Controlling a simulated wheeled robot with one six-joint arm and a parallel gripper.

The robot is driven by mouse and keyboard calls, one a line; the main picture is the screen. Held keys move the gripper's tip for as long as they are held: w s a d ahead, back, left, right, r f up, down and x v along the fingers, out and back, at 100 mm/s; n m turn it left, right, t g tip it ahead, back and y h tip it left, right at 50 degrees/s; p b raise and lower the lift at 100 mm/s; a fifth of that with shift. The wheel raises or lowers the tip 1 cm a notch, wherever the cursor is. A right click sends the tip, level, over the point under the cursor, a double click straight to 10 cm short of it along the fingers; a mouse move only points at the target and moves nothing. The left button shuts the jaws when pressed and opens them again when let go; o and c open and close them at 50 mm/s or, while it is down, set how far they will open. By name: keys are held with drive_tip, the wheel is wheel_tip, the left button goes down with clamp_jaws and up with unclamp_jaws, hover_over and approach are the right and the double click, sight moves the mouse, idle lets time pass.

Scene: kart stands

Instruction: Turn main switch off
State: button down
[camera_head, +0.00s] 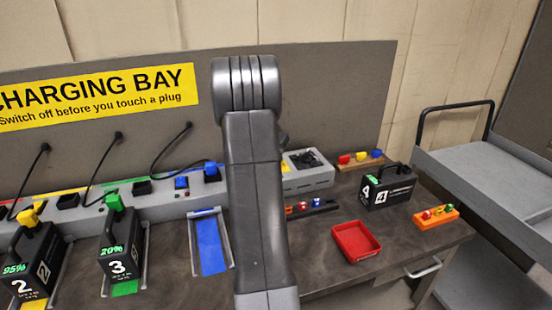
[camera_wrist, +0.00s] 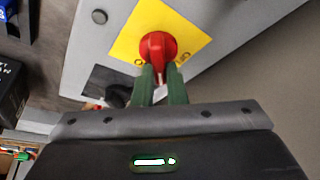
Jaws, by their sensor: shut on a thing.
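The main switch is a red rotary knob (camera_wrist: 157,46) on a yellow plate (camera_wrist: 186,33), seen in the wrist view. The plate is fixed to a grey panel. My gripper (camera_wrist: 160,75) has its two green fingers shut on the near part of the knob. A white mark shows on the knob between the fingers. Lettering on the plate beside the knob is partly hidden and too small to read surely. In the head view, my arm hides the gripper and the knob.
The charging bench holds black battery packs 2 (camera_head: 30,262) and 3 (camera_head: 122,245), with pack 4 (camera_head: 387,188) to the right. An empty blue bay (camera_head: 211,246), a red tray (camera_head: 355,241) and a grey device (camera_head: 308,176) stand around my arm. A grey cart (camera_head: 480,160) is at far right.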

drive_tip(key=n+y, duration=0.1)
drive_tip(key=n, duration=0.3)
drive_tip(key=shift+r+n+t+y+p, duration=0.1)
drive_tip(key=shift+n+t+y+p, duration=0.2)
drive_tip(key=shift+y+p, duration=0.1)
drive_tip(key=n+y, duration=0.1)
drive_tip(key=n, duration=0.1)
drive_tip(key=n+y, duration=0.1)
drive_tip(key=n, duration=0.2)
drive_tip(key=shift+a+p, duration=0.15)
drive_tip(key=shift+p, duration=0.25)
drive_tip(key=c, duration=1.5)
unclamp_jaws()
drive_tip(key=shift+o, duration=0.2)
drive_tip(key=b+v, duration=0.1)
drive_tip(key=v, duration=1.2)
drive_tip(key=shift+r, duration=0.35)
drive_tip(key=shift+w+f, duration=0.15)
